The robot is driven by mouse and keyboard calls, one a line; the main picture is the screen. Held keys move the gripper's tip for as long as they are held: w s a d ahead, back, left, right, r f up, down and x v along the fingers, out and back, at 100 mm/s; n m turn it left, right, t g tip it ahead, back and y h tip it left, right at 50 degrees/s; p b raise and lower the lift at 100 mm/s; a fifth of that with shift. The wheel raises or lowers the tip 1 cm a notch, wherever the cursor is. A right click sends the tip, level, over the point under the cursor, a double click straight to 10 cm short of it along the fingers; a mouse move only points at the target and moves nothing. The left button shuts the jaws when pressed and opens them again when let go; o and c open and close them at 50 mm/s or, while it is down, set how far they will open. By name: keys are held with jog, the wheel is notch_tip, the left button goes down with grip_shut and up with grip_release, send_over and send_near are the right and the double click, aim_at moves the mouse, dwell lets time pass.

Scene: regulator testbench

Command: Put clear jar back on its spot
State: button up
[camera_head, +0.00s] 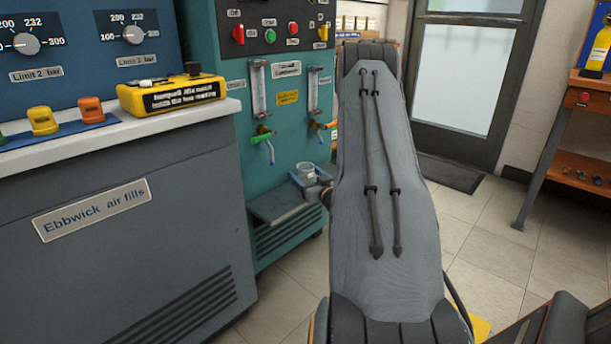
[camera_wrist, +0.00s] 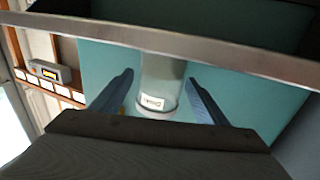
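The clear jar (camera_head: 306,172) is a small see-through cylinder near the teal cabinet's low ledge. In the wrist view the jar (camera_wrist: 160,85) shows between my fingers, with a white label whose print appears upside down. My gripper (camera_wrist: 160,76) has its two blue fingers either side of the jar, with a narrow gap showing on each side. In the head view my gripper (camera_head: 311,181) is partly hidden behind my arm. The jar's far end is cut off by a metal edge in the wrist view, so I cannot tell whether it rests on the ledge.
The dark ledge (camera_head: 278,205) juts from the teal cabinet (camera_head: 207,45). A grey bench (camera_head: 110,240) with a yellow device (camera_head: 172,95) stands left.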

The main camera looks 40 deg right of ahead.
jog(key=shift+s, duration=0.1)
jog(key=p+v, duration=0.2)
jog(key=v, duration=0.5)
jog(key=shift+s+a, duration=0.1)
jog(key=shift+s, duration=0.2)
